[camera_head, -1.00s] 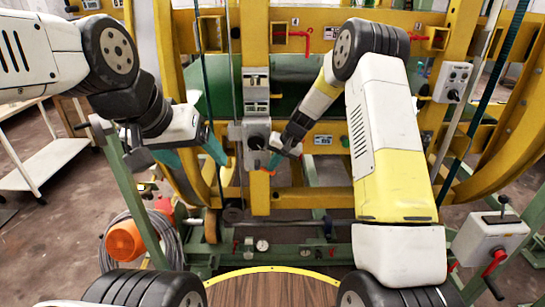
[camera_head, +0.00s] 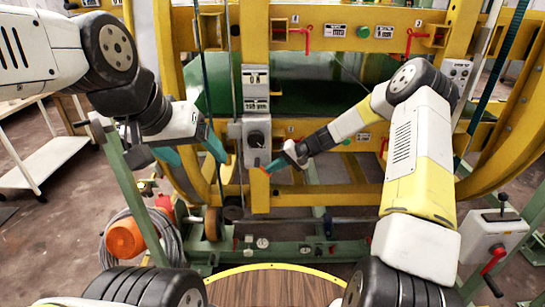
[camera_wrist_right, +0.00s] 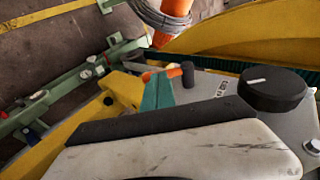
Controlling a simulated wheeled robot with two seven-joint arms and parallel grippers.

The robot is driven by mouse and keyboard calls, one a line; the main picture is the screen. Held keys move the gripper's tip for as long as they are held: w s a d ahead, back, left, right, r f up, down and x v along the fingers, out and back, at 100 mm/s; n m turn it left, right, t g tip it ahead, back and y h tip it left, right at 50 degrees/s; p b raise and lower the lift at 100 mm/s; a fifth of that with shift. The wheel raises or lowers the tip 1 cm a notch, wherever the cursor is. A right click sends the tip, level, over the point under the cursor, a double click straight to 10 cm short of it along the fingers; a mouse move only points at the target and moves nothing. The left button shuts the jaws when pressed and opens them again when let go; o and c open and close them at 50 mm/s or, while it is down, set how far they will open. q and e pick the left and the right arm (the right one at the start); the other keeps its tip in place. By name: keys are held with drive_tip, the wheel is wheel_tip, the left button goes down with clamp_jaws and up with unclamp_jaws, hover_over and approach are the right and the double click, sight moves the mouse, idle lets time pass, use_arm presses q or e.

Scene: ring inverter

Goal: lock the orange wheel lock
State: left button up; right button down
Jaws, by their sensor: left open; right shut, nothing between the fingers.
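A small orange-red lever (camera_wrist_right: 163,73) with a black cylindrical end, which looks like the wheel lock, shows in the right wrist view beside a grey control box (camera_wrist_right: 215,90). In the head view only a small orange-red bit (camera_head: 264,170) shows at the tip of my right gripper (camera_head: 274,165). That gripper is shut and empty. Its teal fingers (camera_wrist_right: 157,92) overlap the lever in the wrist view, and I cannot tell whether they touch it. My left gripper (camera_head: 201,162) is open and empty, left of the grey box in the head view.
A black knob (camera_wrist_right: 272,90) stands on the grey box close to my right gripper. The yellow frame (camera_head: 345,190) and wheel surround both grippers. An orange reel (camera_head: 125,239) with grey hose is at lower left. A grey box with a red crank (camera_head: 494,262) is at right.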

drive_tip(key=f+y, duration=0.1)
drive_tip(key=y, duration=0.1)
drive_tip(key=a+f+y, duration=0.1)
drive_tip(key=y, duration=0.1)
drive_tip(key=f+m+y, duration=0.1)
drive_tip(key=y, duration=0.2)
drive_tip(key=shift+a+f+t, duration=0.2)
drive_tip(key=shift+a+t, duration=0.1)
drive_tip(key=shift+a, duration=0.1)
drive_tip(key=shift+a+f, duration=0.1)
drive_tip(key=shift+a, duration=0.05)
drive_tip(key=shift+a+f, duration=0.1)
idle(0.3)
drive_tip(key=f+v, duration=0.1)
drive_tip(key=v, duration=1.3)
drive_tip(key=shift+f, duration=0.15)
drive_tip(key=shift+s, duration=0.1)
